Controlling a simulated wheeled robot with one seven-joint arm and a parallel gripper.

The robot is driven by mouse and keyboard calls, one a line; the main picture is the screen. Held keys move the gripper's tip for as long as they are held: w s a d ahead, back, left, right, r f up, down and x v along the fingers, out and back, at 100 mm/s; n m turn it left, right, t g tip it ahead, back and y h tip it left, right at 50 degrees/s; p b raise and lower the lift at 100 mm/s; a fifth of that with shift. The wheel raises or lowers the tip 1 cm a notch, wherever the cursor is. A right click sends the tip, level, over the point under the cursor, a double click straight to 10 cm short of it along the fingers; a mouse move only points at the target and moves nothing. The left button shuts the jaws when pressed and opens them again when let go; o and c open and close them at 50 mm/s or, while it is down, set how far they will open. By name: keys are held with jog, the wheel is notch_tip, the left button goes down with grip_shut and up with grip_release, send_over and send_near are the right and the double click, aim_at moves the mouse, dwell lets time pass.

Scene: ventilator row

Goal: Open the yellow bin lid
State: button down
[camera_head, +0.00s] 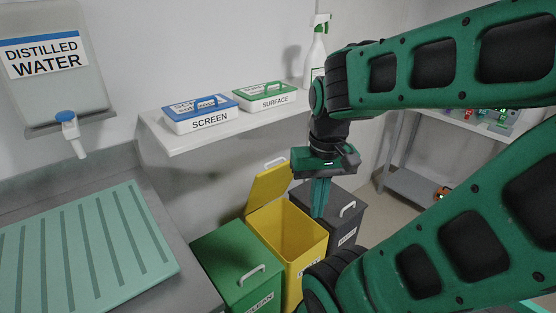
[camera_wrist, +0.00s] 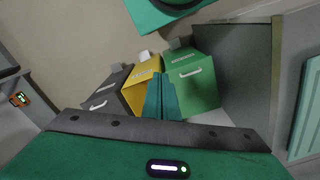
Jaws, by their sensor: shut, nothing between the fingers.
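The yellow bin (camera_head: 305,262) stands between two other bins. Its yellow lid (camera_head: 268,186) is raised and tilted back toward the wall, with a handle near its top edge. The bin's mouth is open and its inside shows. My gripper (camera_head: 320,205) points down with its fingers shut and empty, to the right of the raised lid and apart from it, near the dark bin. In the wrist view the shut fingers (camera_wrist: 161,97) cover part of the yellow bin (camera_wrist: 138,85). The lower front of the bin is partly hidden by my arm in the head view.
A green bin (camera_head: 232,262) with a shut lid stands left, a dark grey bin (camera_head: 346,213) right. A shelf (camera_head: 165,137) above holds a blue-lidded SCREEN box (camera_head: 200,113), a green-lidded SURFACE box (camera_head: 265,96) and a spray bottle (camera_head: 316,55). A counter (camera_head: 190,285) is at left.

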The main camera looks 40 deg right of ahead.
jog(key=w+d+f+m+t, duration=0.2)
jog(key=w+d+m, duration=0.15)
jog(key=w, duration=0.45)
jog(key=w+d+f+m+t, duration=0.1)
jog(key=w+d+m+t, duration=0.1)
jog(key=w+d, duration=0.35)
jog(key=m+t, duration=0.5)
jog(key=m, duration=0.2)
send_near(275, 161)
jog(key=shift+n, duration=0.25)
jog(key=x, duration=0.6)
jog(key=shift+a, duration=0.1)
jog(key=w+r, duration=0.1)
jog(key=w, duration=0.5)
jog(key=shift+w+d+r, duration=0.2)
jog(key=shift+w+r, duration=0.15)
jog(key=s, duration=1.2)
jog(key=shift+s+a+r, duration=0.35)
jog(key=shift+a, duration=0.05)
